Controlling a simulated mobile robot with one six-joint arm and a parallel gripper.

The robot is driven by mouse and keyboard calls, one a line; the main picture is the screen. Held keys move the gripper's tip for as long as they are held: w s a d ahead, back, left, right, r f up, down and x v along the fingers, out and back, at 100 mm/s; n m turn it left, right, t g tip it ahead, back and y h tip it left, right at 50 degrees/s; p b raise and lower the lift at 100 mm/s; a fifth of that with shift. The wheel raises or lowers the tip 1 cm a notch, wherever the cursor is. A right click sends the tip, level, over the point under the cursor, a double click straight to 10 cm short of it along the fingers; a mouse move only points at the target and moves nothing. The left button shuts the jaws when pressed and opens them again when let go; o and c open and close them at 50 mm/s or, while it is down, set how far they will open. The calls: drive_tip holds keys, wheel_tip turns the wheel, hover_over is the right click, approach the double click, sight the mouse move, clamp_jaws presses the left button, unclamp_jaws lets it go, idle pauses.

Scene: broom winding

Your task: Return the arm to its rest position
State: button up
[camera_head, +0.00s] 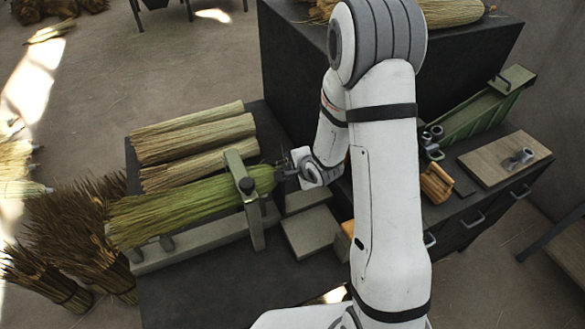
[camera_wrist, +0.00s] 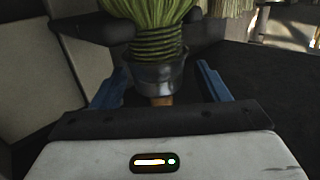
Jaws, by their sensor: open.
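My gripper (camera_head: 283,171) is at the right end of a green broom bundle (camera_head: 190,205) that lies on the bench in a clamp fixture (camera_head: 243,198). In the wrist view my gripper (camera_wrist: 158,88) has its two blue fingers spread, one on each side of the broom's metal collar (camera_wrist: 157,74) and short wooden stub. Gaps show between the fingers and the collar. Coils of binding (camera_wrist: 155,44) wrap the green bristles (camera_wrist: 150,12) just beyond the collar. My arm reaches in from the right and hides part of the bench.
Several straw bundles (camera_head: 190,135) lie behind the fixture. To the right are a wooden board (camera_head: 505,158), a green tray (camera_head: 485,110) and orange-brown wooden pieces (camera_head: 436,183). A dark cabinet (camera_head: 450,60) rises behind. Brown bundles (camera_head: 75,225) stand on the floor at left.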

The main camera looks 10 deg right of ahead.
drive_tip(key=s+d+r+n+g+h, duration=0.1)
drive_tip(key=s+d+r+n, duration=0.1)
drive_tip(key=s+d+r, duration=0.3)
drive_tip(key=s+d+r+n+h, duration=0.1)
drive_tip(key=s+r+n+h, duration=0.15)
drive_tip(key=r, duration=0.35)
drive_tip(key=s+d+r+n+g+h, duration=0.1)
drive_tip(key=s+d+r+n, duration=0.1)
drive_tip(key=s+r, duration=0.3)
drive_tip(key=s+r+n+g, duration=0.1)
drive_tip(key=s+r+n, duration=0.3)
drive_tip(key=s, duration=0.3)
drive_tip(key=s+r+n+g+y, duration=0.1)
drive_tip(key=s+r+n+g, duration=0.1)
drive_tip(key=s, duration=0.5)
wheel_tip(320, 180, up, 2)
drive_tip(key=shift+a+r+n, duration=0.15)
drive_tip(key=shift+a+n, duration=0.15)
drive_tip(key=shift+n, duration=0.55)
